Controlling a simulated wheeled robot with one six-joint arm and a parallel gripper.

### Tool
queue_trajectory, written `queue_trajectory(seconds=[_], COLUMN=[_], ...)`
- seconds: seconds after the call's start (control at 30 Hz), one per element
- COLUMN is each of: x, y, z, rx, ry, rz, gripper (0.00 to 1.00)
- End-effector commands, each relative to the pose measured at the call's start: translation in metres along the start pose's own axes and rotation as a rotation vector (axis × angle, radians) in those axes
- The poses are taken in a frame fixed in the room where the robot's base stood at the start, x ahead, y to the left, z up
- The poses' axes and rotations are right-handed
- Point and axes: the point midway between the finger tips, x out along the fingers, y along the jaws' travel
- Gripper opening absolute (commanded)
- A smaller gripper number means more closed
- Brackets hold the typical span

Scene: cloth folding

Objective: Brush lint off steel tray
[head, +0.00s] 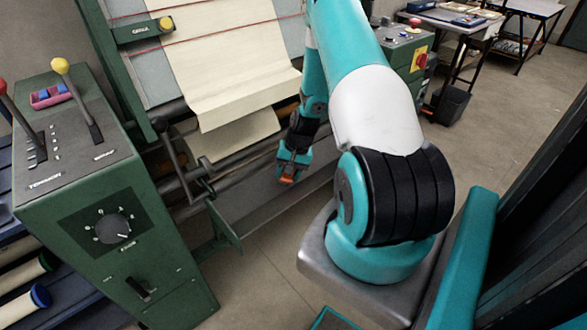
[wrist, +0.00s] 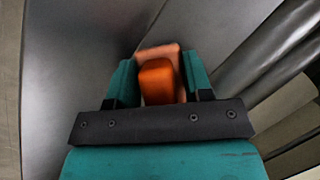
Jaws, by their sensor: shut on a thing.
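My gripper (head: 289,176) hangs over the long grey steel tray (head: 262,207) at the foot of the green machine. In the wrist view my gripper (wrist: 160,85) is shut on an orange-brown block-like thing (wrist: 158,80), likely the brush, between its teal fingers. The same orange thing shows small at my gripper's tip in the head view (head: 287,180). The bare steel tray surface (wrist: 70,80) fills the left of the wrist view. Whether the brush touches the tray cannot be told. No lint can be made out.
Cream cloth (head: 225,70) hangs on the machine above the tray, with metal rollers (wrist: 260,60) beside my gripper. A green control cabinet (head: 120,230) with levers stands at the left. Open floor (head: 480,125) lies to the right.

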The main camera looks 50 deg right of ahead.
Motion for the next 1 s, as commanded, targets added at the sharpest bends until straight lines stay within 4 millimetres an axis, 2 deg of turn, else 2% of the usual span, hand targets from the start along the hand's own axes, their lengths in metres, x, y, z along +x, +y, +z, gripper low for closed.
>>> queue_trajectory(seconds=[0.37, 0.9, 1.0], x=[-0.003, -0.054, -0.057], y=[-0.001, -0.002, -0.001], z=[0.002, 0.022, 0.023], rx=[0.001, 0.001, 0.001], ry=[0.000, 0.001, 0.001], rz=[0.000, 0.000, 0.000], gripper=[0.24, 0.24, 0.24])
